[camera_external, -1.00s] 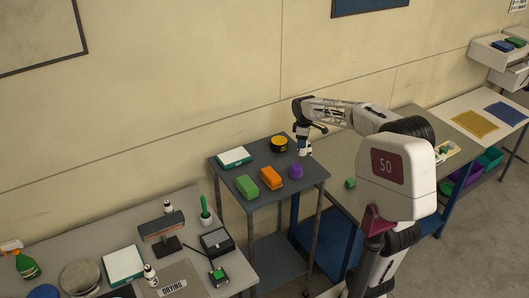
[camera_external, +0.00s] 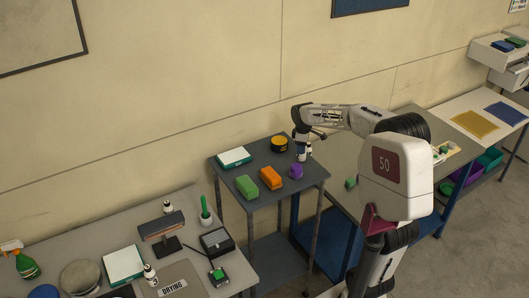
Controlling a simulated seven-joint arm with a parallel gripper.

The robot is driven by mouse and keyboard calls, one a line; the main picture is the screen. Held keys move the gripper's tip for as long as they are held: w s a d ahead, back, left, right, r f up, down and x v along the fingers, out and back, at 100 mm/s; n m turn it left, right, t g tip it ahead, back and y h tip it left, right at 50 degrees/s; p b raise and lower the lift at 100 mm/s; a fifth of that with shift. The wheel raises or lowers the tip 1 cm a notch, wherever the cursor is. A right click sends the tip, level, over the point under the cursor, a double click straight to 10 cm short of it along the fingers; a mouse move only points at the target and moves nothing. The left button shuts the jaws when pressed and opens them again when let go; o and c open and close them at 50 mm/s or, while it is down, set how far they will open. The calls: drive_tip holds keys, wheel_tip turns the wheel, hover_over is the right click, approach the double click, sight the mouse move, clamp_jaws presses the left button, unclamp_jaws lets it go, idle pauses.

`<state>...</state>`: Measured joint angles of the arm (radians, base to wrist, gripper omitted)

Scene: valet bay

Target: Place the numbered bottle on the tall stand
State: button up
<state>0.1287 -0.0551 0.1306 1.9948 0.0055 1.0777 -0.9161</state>
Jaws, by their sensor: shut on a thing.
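My gripper (camera_external: 302,146) points down over the right back part of the tall dark grey stand (camera_external: 248,172). It is shut on a small white bottle (camera_external: 302,156) with a dark band. The bottle is upright at or just above the stand's top; I cannot tell whether it touches. Its number cannot be read from here. Another white bottle, marked 3 (camera_external: 150,275), stands on the left table, and a similar small bottle (camera_external: 168,207) stands farther back there.
On the stand are a yellow-and-black tin (camera_external: 280,143), a purple object (camera_external: 296,171), an orange block (camera_external: 271,177), a green block (camera_external: 246,186) and a white-and-teal box (camera_external: 234,156). The stand's middle is clear. A lower grey table (camera_external: 335,160) adjoins at right.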

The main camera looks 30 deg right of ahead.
drive_tip(key=o, duration=1)
drive_tip(key=shift+f, duration=0.1)
drive_tip(key=shift+r, duration=0.2)
wheel_tip(320, 180, up, 12)
drive_tip(key=shift+f, duration=0.1)
idle(0.7)
drive_tip(key=s+a+f+m+t, duration=0.1)
drive_tip(key=s+a+f+m, duration=0.1)
drive_tip(key=s, duration=0.9)
drive_tip(key=s+a+f+m, duration=0.3)
drive_tip(key=s+f, duration=0.4)
drive_tip(key=s, duration=0.3)
drive_tip(key=s+a+f+m+t, duration=0.1)
drive_tip(key=s+f+m, duration=0.3)
drive_tip(key=s, duration=0.7)
drive_tip(key=shift+s+a+f+t, duration=0.3)
drive_tip(key=shift+a+f, duration=0.3)
drive_tip(key=shift+a, duration=0.15)
